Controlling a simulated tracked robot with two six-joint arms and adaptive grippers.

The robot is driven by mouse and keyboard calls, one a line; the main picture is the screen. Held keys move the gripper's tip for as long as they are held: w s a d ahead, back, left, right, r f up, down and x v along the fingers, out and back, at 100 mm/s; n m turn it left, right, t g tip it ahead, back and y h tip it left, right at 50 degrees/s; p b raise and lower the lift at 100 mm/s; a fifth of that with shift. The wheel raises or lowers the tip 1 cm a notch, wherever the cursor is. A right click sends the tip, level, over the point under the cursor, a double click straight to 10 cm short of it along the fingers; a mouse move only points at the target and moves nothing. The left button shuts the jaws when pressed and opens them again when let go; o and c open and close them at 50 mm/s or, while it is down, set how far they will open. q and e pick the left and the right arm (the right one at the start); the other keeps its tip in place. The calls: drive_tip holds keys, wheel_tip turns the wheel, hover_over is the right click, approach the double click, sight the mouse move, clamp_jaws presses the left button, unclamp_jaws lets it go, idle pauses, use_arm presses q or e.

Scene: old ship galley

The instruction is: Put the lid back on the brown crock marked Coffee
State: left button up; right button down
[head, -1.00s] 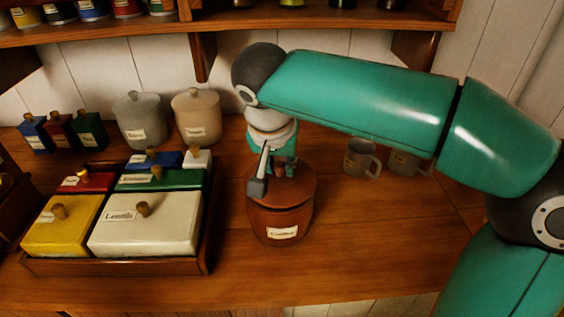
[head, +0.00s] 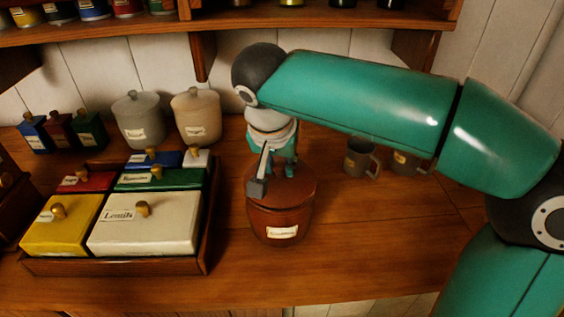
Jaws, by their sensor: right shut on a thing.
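The brown crock marked Coffee (head: 281,222) stands upright on the wooden counter, its label facing me. Its brown lid (head: 298,191) lies over the crock's mouth and looks about level; I cannot tell whether it is fully seated. My right gripper (head: 277,174) points down over the lid from behind and is shut on it, most likely at its knob, which the fingers hide. My left gripper is not in view.
A wooden tray (head: 120,266) with several lidded coloured boxes stands left of the crock. A grey canister (head: 141,120) and a beige canister (head: 196,117) stand behind the tray. Two mugs (head: 358,160) stand to the right, under my right arm. The counter's right front is clear.

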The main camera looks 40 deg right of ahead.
idle(0.9)
drive_tip(key=c, duration=0.8)
unclamp_jaws()
drive_tip(key=shift+c, duration=0.2)
drive_tip(key=shift+o, duration=0.3)
drive_tip(key=shift+f, duration=0.1)
drive_tip(key=o, duration=0.4)
drive_tip(key=shift+w, duration=0.1)
drive_tip(key=shift+r+p, duration=2.95)
drive_tip(key=shift+r, duration=0.6)
clamp_jaws()
